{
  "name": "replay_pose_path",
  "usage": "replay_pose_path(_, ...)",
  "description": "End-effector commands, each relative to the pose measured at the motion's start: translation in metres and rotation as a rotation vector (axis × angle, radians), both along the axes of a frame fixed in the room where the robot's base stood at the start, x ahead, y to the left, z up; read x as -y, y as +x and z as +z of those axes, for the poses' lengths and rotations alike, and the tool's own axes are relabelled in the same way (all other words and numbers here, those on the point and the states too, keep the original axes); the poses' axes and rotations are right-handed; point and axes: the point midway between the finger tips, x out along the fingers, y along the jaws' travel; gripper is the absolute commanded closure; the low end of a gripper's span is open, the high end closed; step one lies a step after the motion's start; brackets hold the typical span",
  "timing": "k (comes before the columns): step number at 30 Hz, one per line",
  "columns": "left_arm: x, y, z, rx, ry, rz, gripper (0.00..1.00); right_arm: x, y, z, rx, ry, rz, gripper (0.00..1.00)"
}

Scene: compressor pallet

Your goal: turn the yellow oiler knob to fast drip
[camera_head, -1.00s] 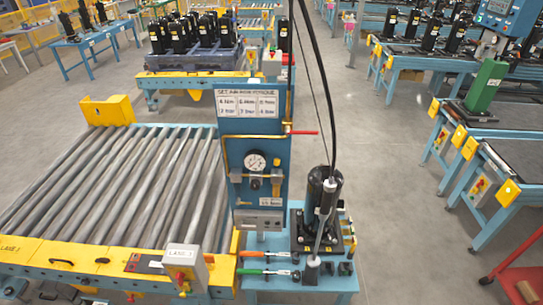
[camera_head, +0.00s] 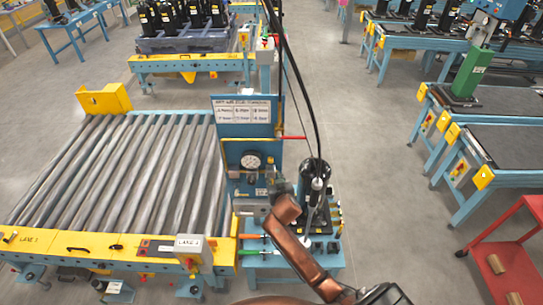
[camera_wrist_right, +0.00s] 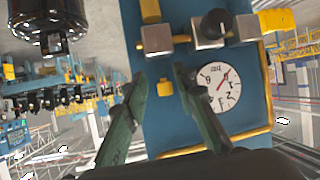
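The blue panel (camera_head: 249,130) carries a round white gauge (camera_head: 250,161) and a row of fittings below it. In the right wrist view the gauge (camera_wrist_right: 216,88) is beside one finger, with silver blocks (camera_wrist_right: 157,39) and a black knob (camera_wrist_right: 218,20) above. A yellow cylinder (camera_wrist_right: 150,11) and a small yellow part (camera_wrist_right: 165,87) show there; I cannot tell for certain which is the oiler knob. My right gripper (camera_wrist_right: 161,76) is open and empty, its fingers pointing at the panel. In the head view my right gripper (camera_head: 271,190) partly covers the fittings. My left gripper is not in view.
A roller conveyor (camera_head: 130,180) lies left of the panel. A black compressor (camera_head: 315,180) stands close to its right, with cables hanging above. Screwdriver-like tools with orange and green handles (camera_head: 248,252) lie in front. A red cart (camera_head: 505,255) stands at the right; the floor between is clear.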

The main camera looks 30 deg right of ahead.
Motion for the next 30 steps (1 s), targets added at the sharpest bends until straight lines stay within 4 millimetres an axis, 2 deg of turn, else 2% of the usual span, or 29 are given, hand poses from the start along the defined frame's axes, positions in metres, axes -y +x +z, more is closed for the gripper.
replay_pose_path(1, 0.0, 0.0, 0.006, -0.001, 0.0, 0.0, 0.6, 0.0, 0.001, 0.023, 0.025, 0.003, -0.008, 0.75)
replay_pose_path(3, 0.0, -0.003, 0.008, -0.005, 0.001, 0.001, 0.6, 0.001, 0.003, 0.04, 0.047, 0.007, -0.018, 0.75)
replay_pose_path(6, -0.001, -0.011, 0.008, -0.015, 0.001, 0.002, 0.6, 0.003, 0.007, 0.048, 0.061, 0.009, -0.025, 0.75)
replay_pose_path(14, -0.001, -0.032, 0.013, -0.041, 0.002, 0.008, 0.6, 0.015, 0.038, 0.034, 0.059, 0.007, -0.025, 0.75)
replay_pose_path(21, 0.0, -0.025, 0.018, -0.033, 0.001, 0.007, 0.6, 0.024, 0.063, 0.022, 0.059, 0.008, -0.023, 0.75)
replay_pose_path(30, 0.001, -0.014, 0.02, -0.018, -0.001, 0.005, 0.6, 0.027, 0.07, 0.018, 0.061, 0.01, -0.023, 0.75)
